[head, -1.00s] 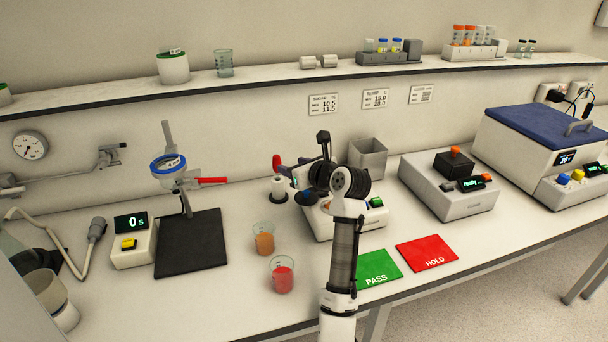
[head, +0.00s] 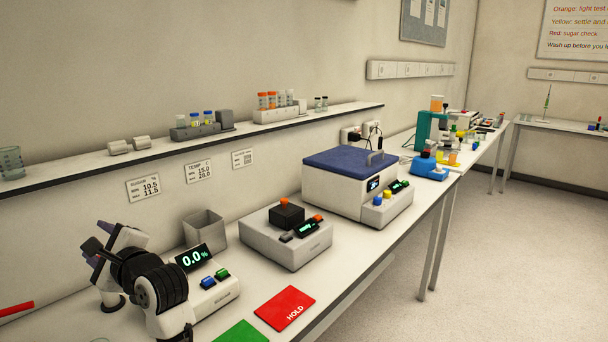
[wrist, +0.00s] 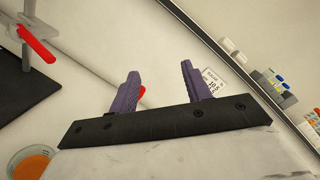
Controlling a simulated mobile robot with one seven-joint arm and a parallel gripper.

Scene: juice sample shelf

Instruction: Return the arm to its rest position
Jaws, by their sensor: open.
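My gripper (wrist: 163,90) shows in the wrist view with its two purple fingers spread apart and nothing between them. In the head view my arm is folded at the lower left, and my gripper (head: 92,258) is near the wall side of the bench, left of the meter with the 0.0% display (head: 205,282). The fingers are partly hidden there by my own arm links. In the wrist view a beaker of orange liquid (wrist: 33,163) stands at the lower left, apart from the fingers.
A grey open bin (head: 205,232), a grey device with a black block (head: 287,237) and a blue-lidded machine (head: 350,180) stand along the bench. The red HOLD mat (head: 285,307) and green mat (head: 242,333) lie at the front. A shelf (head: 80,162) runs above. A red handle (wrist: 37,44) shows in the wrist view.

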